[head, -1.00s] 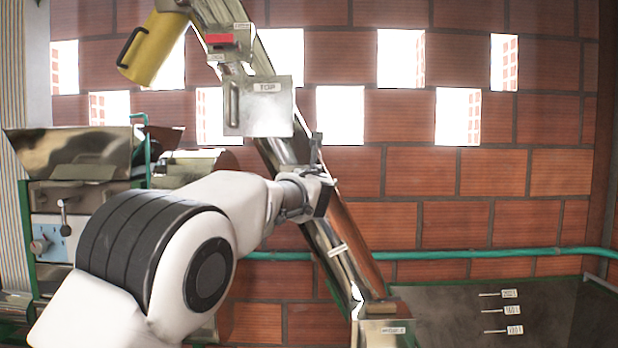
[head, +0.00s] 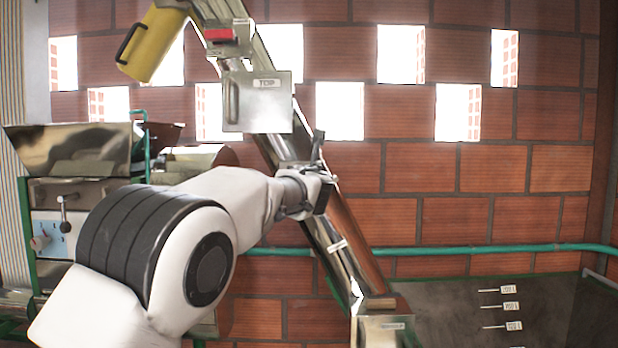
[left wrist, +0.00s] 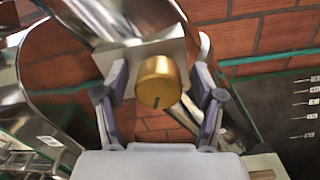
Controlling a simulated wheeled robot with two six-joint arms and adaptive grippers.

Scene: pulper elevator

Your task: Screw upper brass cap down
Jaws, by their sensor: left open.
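The upper brass cap (left wrist: 158,82) shows in the left wrist view as a round gold knob with a dark mark near its lower edge. It sits in front of a grey metal plate on the elevator tube (head: 342,255). My left gripper (left wrist: 160,108) is open, with one finger on each side of the cap; I cannot tell whether either touches it. In the head view my left gripper (head: 318,185) is by the middle of the slanted tube, and the cap is hidden there. My right gripper is not in view.
A metal box lid labelled TOP (head: 257,102) hangs above my left arm. A yellow container (head: 154,44) is at the upper left. The pulper machine (head: 75,190) stands at the left. A dark tank with level labels (head: 480,310) is at the lower right, before a brick wall.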

